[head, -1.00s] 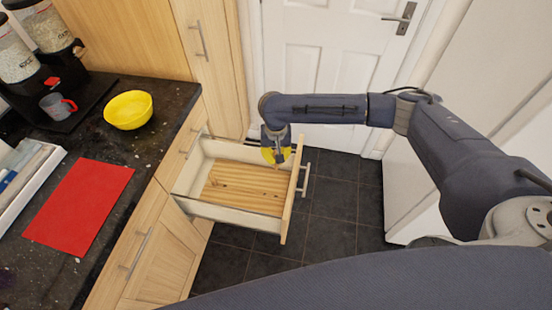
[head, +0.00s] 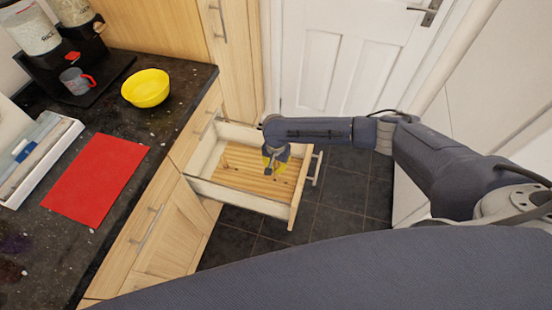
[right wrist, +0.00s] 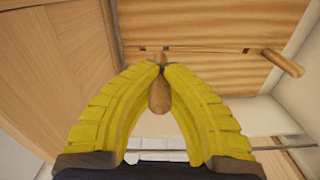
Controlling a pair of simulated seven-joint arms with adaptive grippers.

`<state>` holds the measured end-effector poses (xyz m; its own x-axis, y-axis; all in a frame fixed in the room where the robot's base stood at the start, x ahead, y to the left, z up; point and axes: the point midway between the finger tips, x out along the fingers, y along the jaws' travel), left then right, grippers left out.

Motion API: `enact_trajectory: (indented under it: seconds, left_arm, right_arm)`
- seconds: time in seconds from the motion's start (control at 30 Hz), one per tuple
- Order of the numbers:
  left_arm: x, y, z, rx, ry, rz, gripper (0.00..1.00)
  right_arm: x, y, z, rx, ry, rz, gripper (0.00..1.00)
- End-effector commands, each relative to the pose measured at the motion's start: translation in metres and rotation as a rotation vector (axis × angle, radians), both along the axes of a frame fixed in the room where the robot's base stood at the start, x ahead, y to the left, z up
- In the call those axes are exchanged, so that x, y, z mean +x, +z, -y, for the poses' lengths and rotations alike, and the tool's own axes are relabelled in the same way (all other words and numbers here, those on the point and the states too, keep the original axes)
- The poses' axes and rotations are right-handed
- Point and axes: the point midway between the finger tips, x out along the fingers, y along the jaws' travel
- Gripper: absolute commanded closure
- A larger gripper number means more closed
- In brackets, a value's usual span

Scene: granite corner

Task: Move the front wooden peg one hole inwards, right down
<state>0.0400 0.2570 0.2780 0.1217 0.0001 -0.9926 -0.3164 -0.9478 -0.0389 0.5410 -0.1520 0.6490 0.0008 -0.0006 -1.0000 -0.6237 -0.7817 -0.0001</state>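A wooden pegboard (head: 235,180) with a row of small holes lies in the open drawer (head: 240,201). My right gripper (head: 270,172) is over the board near the drawer front. In the right wrist view its yellow fingers (right wrist: 161,68) are closed around a wooden peg (right wrist: 160,97), which points down at the board (right wrist: 210,22). I cannot tell whether its lower end is in a hole. A second wooden peg (right wrist: 284,62) stands on the board at the right. My left gripper is not in view.
The drawer front with its handle (head: 317,168) is close to my right gripper. A dark worktop at the left holds a yellow bowl (head: 145,88), a red mat (head: 97,178), a grey cup (head: 77,80) and a white tray (head: 45,160). A white door (head: 345,60) stands behind.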

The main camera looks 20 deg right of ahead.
Motion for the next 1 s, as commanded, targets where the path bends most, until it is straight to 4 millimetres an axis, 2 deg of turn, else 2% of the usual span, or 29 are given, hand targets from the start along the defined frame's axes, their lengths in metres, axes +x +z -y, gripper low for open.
enact_trajectory:
  seconds: [0.07,0.3,0.83,1.0]
  left_arm:
    - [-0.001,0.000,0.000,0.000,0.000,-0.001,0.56]
    - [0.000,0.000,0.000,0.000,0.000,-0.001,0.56]
    - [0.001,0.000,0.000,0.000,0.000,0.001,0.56]
    - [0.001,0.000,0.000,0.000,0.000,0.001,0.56]
  right_arm:
    - [0.007,-0.009,0.004,-0.001,-0.068,-0.001,1.00]
    - [0.025,-0.015,0.012,0.000,-0.201,0.001,1.00]
    - [0.024,-0.015,0.010,0.001,-0.216,0.001,1.00]
    - [0.024,-0.024,0.010,-0.001,-0.216,0.000,1.00]
